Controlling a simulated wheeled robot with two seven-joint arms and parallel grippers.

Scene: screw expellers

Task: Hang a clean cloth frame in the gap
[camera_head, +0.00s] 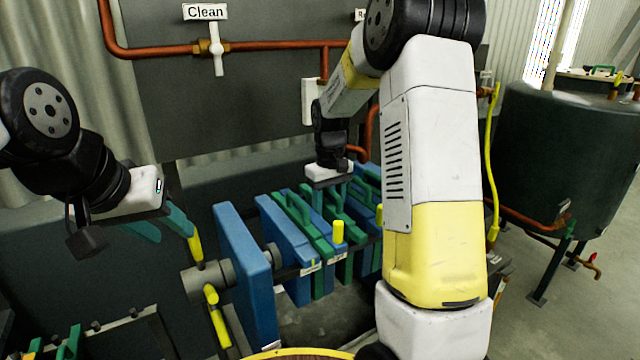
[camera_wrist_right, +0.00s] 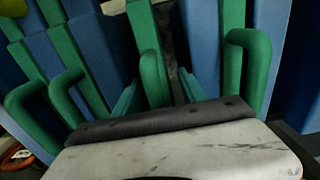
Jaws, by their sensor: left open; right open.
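The filter press holds blue plates (camera_head: 243,270) and green cloth frames (camera_head: 299,215) with loop handles, side by side on rails. An open space shows between the large blue end plate on the left and the rest of the pack. My right gripper (camera_head: 330,199) points down over the middle of the pack, fingers open. In the right wrist view its teal fingers (camera_wrist_right: 158,98) stand apart on either side of a green bar (camera_wrist_right: 150,65); I cannot tell whether they touch it. Green handles (camera_wrist_right: 245,70) show beside it. My left gripper (camera_head: 165,227) is open and empty, left of the press.
A rack with green handles (camera_head: 70,345) is partly in view at the lower left. A "Clean" sign (camera_head: 205,12) hangs above a white valve handle on a copper pipe. Yellow handles (camera_head: 217,315) stick out beside the end plate. A dark tank (camera_head: 565,150) stands right.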

